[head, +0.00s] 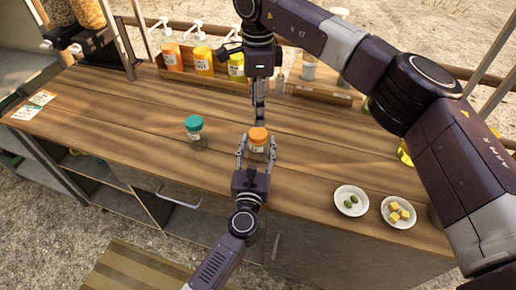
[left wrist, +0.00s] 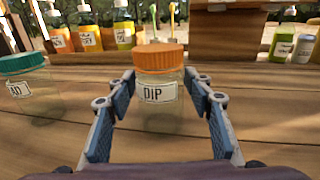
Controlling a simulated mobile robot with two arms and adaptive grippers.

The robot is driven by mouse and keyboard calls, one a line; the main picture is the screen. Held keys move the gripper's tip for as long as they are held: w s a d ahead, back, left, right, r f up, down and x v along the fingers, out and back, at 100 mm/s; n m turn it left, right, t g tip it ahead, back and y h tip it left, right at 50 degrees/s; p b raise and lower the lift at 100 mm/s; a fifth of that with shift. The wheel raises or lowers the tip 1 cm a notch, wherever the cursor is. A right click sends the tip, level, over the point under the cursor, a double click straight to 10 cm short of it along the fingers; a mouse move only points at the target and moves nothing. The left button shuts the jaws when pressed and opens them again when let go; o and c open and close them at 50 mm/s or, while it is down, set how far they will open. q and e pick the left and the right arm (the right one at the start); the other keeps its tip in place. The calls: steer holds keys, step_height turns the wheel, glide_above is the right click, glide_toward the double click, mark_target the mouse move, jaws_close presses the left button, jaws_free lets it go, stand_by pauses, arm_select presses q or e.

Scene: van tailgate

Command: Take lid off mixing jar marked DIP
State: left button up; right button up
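The mixing jar marked DIP (left wrist: 157,98) is a clear jar with an orange lid (left wrist: 160,58). It stands upright on the wooden counter, lid on; in the head view its orange lid (head: 258,135) shows near the middle. My left gripper (head: 257,148) reaches it from the near side. Its fingers (left wrist: 160,88) stand open, one on each side of the jar, with small gaps beside the glass. My right gripper (head: 260,103) points down just beyond and above the jar in the head view. Its fingers show edge-on, so their opening is unclear.
A jar with a teal lid (head: 194,127) stands left of the DIP jar. A rack of pump bottles (head: 203,62) lines the back. A bowl of green pieces (head: 351,201) and a bowl of yellow cubes (head: 398,212) sit front right. The counter's left middle is clear.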

mark_target(258, 133)
arm_select(q)
jaws_close()
arm_select(e)
steer(key=m, duration=3)
steer(key=shift+m, duration=0.3)
steer(key=m, duration=0.9)
steer(key=shift+m, duration=0.3)
steer(key=shift+s+f, duration=0.1)
steer(key=shift+f, duration=0.2)
step_height(258, 133, down, 7)
steer(key=shift+f, duration=0.2)
steer(key=shift+c, duration=0.4)
